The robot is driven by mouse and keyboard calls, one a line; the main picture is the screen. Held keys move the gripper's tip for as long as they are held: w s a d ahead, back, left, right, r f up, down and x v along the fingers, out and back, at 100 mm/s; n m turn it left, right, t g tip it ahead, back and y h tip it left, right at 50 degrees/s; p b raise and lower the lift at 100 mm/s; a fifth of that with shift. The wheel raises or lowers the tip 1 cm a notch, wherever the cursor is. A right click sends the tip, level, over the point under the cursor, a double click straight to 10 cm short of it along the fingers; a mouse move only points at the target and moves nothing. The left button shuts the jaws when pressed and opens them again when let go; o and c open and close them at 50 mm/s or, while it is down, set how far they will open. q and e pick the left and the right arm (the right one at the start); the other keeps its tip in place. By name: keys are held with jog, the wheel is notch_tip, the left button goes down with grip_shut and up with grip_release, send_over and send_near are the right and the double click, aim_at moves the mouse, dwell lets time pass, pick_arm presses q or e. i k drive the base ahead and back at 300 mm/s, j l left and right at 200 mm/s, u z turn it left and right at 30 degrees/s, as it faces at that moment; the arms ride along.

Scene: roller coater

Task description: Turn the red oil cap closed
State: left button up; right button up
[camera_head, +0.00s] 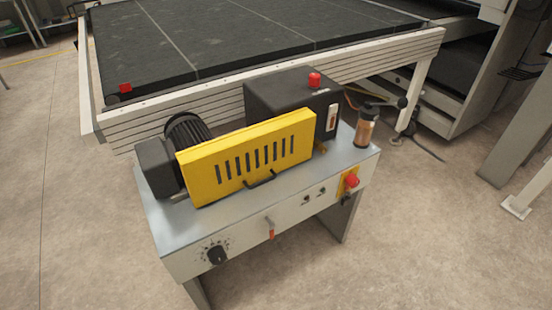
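A red cap (314,80) sits upright on top of the black box (285,100) at the back of the machine. I take it to be the red oil cap; I cannot tell from here how far it is turned. The black box has a sight gauge (333,117) on its right front face. Neither of my grippers is in view.
A yellow slotted guard (250,157) with a black handle stands before the box, beside a black motor (188,135). A brown bottle (365,128) stands at the bench's right end. A red button (352,181), red-handled lever (271,232) and dial (216,254) are on the front. A conveyor (230,45) lies behind.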

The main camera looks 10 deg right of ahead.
aim_at(314, 80)
jog(key=i+l+z, duration=0.25)
jog(key=l+z, duration=0.15)
jog(key=l, duration=0.15)
jog(key=i+l+z, duration=0.3)
jog(key=l+z, duration=0.15)
jog(key=i+l+z, duration=0.65)
jog(key=i+z, duration=0.2)
jog(key=i+l+z, duration=0.1)
jog(key=i+z, duration=0.3)
jog(key=i+u, duration=0.25)
jog(key=i, duration=0.15)
jog(key=i+l+u, duration=0.25)
jog(key=i+u, duration=0.15)
jog(key=u, duration=0.25)
jog(key=i+l+u, duration=0.1)
jog(key=u, duration=0.35)
jog(key=i+l+u, duration=0.1)
jog(key=u, duration=0.3)
jog(key=i+l+u, duration=0.2)
jog(key=u, duration=0.25)
jog(key=i+l+u, duration=0.1)
jog(key=u, duration=0.3)
jog(key=l, duration=0.1)
